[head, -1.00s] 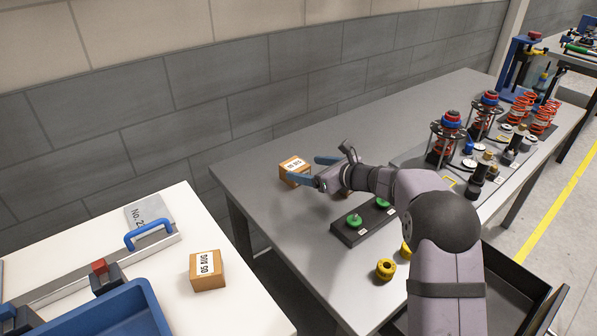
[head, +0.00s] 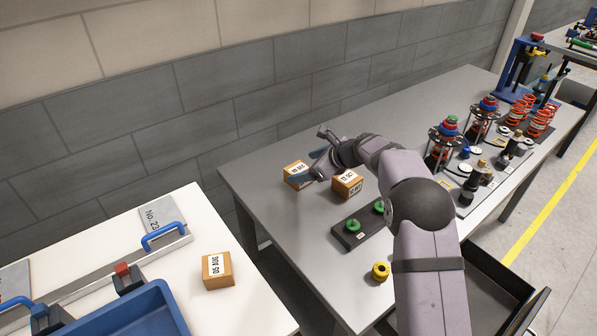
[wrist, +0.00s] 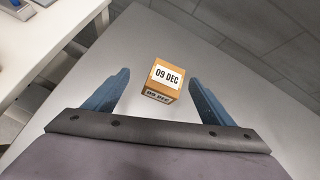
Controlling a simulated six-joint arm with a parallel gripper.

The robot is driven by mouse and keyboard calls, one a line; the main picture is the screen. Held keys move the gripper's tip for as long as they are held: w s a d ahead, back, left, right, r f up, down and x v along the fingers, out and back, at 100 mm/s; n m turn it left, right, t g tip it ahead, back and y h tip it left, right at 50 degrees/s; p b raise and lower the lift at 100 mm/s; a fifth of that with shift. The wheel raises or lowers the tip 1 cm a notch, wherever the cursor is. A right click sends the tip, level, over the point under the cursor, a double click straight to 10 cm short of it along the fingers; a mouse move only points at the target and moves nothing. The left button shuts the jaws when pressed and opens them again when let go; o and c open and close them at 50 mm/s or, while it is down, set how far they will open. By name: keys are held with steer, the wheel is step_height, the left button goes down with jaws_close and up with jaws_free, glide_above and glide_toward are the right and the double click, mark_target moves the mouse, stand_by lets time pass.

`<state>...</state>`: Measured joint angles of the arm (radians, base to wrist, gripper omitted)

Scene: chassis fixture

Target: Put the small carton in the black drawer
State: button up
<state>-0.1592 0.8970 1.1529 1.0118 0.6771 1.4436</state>
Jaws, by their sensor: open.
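A small orange-brown carton (head: 294,170) with a white label sits at the left back of the grey table. It appears to be the carton labelled 09 DEC in the wrist view (wrist: 164,77). My gripper (head: 310,168) is open just to its right in the head view. In the wrist view my gripper (wrist: 158,85) has its blue fingers to either side of the line to the carton, with visible gaps. A third, labelled 05 AUG (head: 217,271), stands on the white table. The black drawer (head: 527,312) is open at lower right, partly hidden by my arm.
A dark block with green-topped pegs (head: 349,238) and a yellow part (head: 380,271) lie on the grey table. Spring assemblies (head: 445,140) crowd its right side. A blue tray (head: 125,318) is on the white table. A grey wall (head: 150,120) runs behind.

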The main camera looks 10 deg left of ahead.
steer(key=shift+w+d+f+m+h, duration=0.1)
steer(key=shift+d+f+m+h, duration=0.15)
steer(key=shift+m, duration=0.3)
steer(key=shift+d+f+m+h, duration=0.15)
steer(key=shift+d+m, duration=0.15)
steer(key=shift+m, duration=0.3)
steer(key=shift+w+d+f+m+h, duration=0.1)
steer(key=shift+d+m+h, duration=0.15)
steer(key=shift+m, duration=0.3)
steer(key=shift+p+x, duration=0.4)
steer(key=shift+x, duration=0.55)
steer(key=shift+p+x, duration=1.25)
steer(key=shift+x, duration=1.35)
steer(key=shift+d+f, duration=0.1)
